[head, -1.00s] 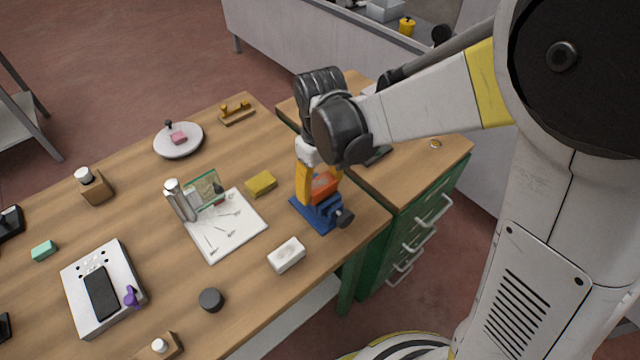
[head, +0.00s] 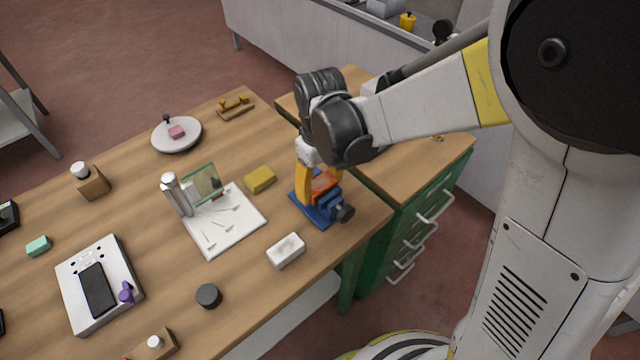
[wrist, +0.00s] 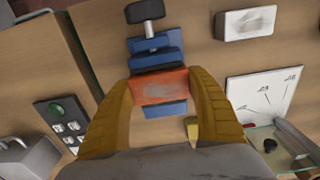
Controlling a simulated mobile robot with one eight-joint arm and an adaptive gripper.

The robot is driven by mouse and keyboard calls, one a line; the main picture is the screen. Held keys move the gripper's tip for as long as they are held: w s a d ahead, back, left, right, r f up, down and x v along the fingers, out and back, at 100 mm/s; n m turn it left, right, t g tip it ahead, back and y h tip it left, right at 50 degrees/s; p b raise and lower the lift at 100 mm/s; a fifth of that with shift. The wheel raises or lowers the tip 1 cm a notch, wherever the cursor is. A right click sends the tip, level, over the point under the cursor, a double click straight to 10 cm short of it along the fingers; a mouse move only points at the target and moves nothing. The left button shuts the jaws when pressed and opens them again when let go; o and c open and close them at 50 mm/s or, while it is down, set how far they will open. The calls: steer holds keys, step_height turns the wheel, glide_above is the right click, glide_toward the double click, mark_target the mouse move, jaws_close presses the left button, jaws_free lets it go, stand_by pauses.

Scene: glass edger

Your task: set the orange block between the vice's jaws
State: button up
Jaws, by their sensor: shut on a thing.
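The blue vice (head: 325,208) stands on the wooden bench near its right corner, its dark screw handle toward the front right. In the wrist view the vice (wrist: 155,58) lies straight ahead, with the handle at the top. The orange block (wrist: 164,87) is between the yellow fingers of my gripper (wrist: 162,92), which are shut on its two ends. The block overlaps the vice in the view, with blue parts showing above and below it. In the head view the block (head: 322,184) shows low at the vice, partly hidden by my gripper (head: 312,190). I cannot tell if it rests on the vice.
A yellow block (head: 260,179), a white block (head: 286,250) and a white sheet with a glass piece (head: 240,222) lie left of the vice. A dark round puck (head: 208,295) sits near the front edge. A green drawer cabinet (head: 420,225) adjoins on the right.

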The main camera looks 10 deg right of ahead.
steer(key=shift+f, duration=0.15)
steer(key=o, duration=1.3)
steer(key=shift+c, duration=0.2)
step_height(320, 180, up, 12)
steer(key=s+d+m+t+b, duration=0.1)
steer(key=s+d+m+t, duration=0.5)
steer(key=s+d, duration=0.4)
steer(key=d+t, duration=0.1)
steer(key=d, duration=0.2)
steer(key=shift+s+d+r+m, duration=0.2)
steer(key=shift+s+d+m, duration=0.05)
steer(key=shift+s+m, duration=0.15)
